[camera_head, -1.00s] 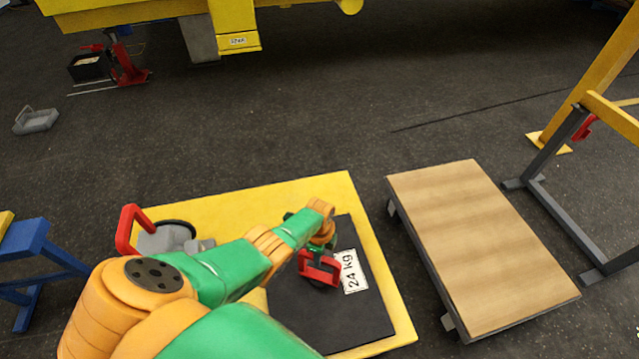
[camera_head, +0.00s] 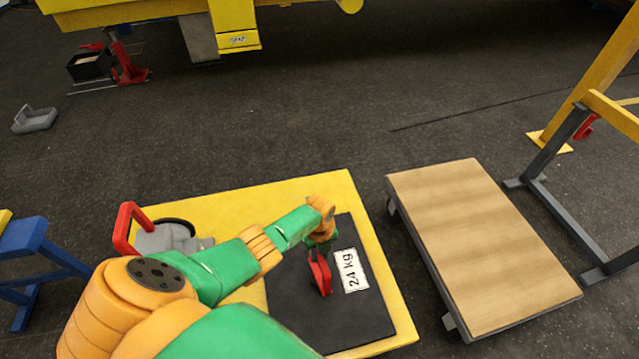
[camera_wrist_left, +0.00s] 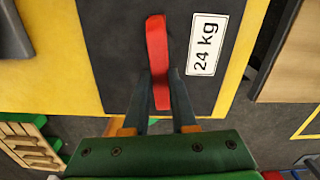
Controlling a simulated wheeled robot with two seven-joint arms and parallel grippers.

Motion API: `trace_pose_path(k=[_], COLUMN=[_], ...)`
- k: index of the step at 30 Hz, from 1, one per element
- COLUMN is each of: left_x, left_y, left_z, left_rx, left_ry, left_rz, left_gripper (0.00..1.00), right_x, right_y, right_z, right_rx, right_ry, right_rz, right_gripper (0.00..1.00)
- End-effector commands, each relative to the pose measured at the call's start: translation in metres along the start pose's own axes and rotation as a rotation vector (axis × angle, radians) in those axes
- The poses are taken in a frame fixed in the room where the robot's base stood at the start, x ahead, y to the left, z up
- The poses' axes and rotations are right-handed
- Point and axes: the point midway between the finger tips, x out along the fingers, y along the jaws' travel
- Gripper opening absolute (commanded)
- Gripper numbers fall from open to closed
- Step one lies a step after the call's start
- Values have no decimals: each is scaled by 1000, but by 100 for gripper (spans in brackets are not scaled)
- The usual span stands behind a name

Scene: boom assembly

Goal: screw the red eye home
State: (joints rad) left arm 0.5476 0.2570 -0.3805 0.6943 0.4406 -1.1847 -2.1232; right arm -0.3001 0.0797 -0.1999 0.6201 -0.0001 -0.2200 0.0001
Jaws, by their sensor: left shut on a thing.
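The red eye (camera_head: 319,275) stands on the black block (camera_head: 372,310), which bears a white "24 kg" label (camera_head: 350,270). My left gripper (camera_head: 322,250) reaches down over the block. In the left wrist view the gripper (camera_wrist_left: 160,88) is shut on the red eye (camera_wrist_left: 157,45), with one finger on each side of it. The eye shows nearly edge-on there, in line with the fingers. The joint between the eye and the block is hidden. My right gripper is not in view.
The block lies on a yellow plate (camera_head: 240,202). A grey device with a red handle (camera_head: 125,228) stands at its left. A wooden-topped trolley (camera_head: 480,245) is close on the right. A blue trestle (camera_head: 28,240) stands at far left. Open dark floor lies behind.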

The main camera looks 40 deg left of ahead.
Motion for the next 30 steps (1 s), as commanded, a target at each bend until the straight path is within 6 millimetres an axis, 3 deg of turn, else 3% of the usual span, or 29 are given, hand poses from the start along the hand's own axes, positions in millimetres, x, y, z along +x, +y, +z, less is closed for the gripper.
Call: trace_pose_path(k=[9, 26, 27, 29, 30], left_x=[-1, -1, -1, -1, -1], left_y=[-1, -1, -1, -1, -1], left_z=[1, 1, 1, 1, 1], left_rx=[111, 135, 134, 134, 134], left_ry=[-4, -4, -4, -3, -3], left_rz=[-3, -3, -3, -2, -2], left_gripper=[0, 0, 36, 52, 55], right_x=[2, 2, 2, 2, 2], right_y=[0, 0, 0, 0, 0], right_z=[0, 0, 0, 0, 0], right_rx=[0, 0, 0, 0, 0], right_ry=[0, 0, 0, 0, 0], right_rz=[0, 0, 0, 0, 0], right_gripper=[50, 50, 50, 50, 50])
